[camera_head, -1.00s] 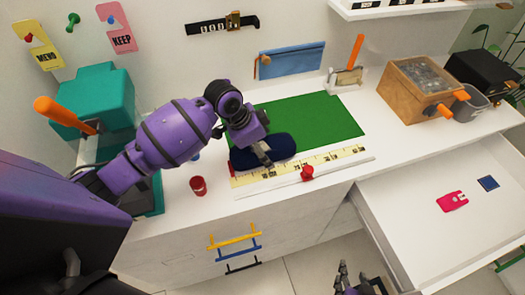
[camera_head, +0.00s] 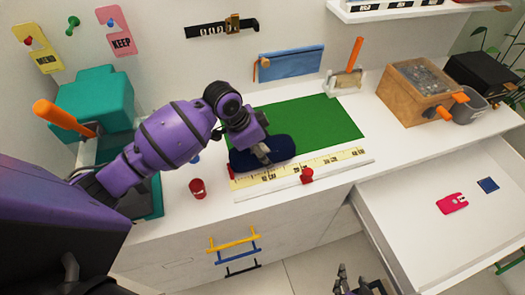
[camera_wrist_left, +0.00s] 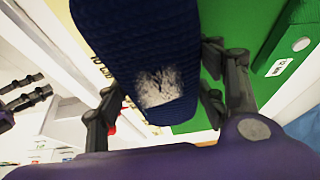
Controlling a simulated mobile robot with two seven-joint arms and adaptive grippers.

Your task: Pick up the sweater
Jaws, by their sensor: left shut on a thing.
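A dark navy, knitted-looking bundle, which I take as the sweater (camera_head: 272,146), lies on the front left part of the green mat, by the yellow ruler strip. My left gripper (camera_head: 262,157) reaches down onto it. In the left wrist view the navy sweater (camera_wrist_left: 135,45) fills the space between the fingers of my left gripper (camera_wrist_left: 160,105), which are shut on it. A pale, frayed grey patch shows on its surface. I cannot tell whether it is lifted off the mat. My right gripper (camera_head: 358,284) is at the bottom edge, empty, with fingers apart.
The green mat (camera_head: 325,122) is otherwise bare. A wooden box (camera_head: 400,98) stands at the right. An open drawer (camera_head: 420,235) holds a pink item (camera_head: 452,204).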

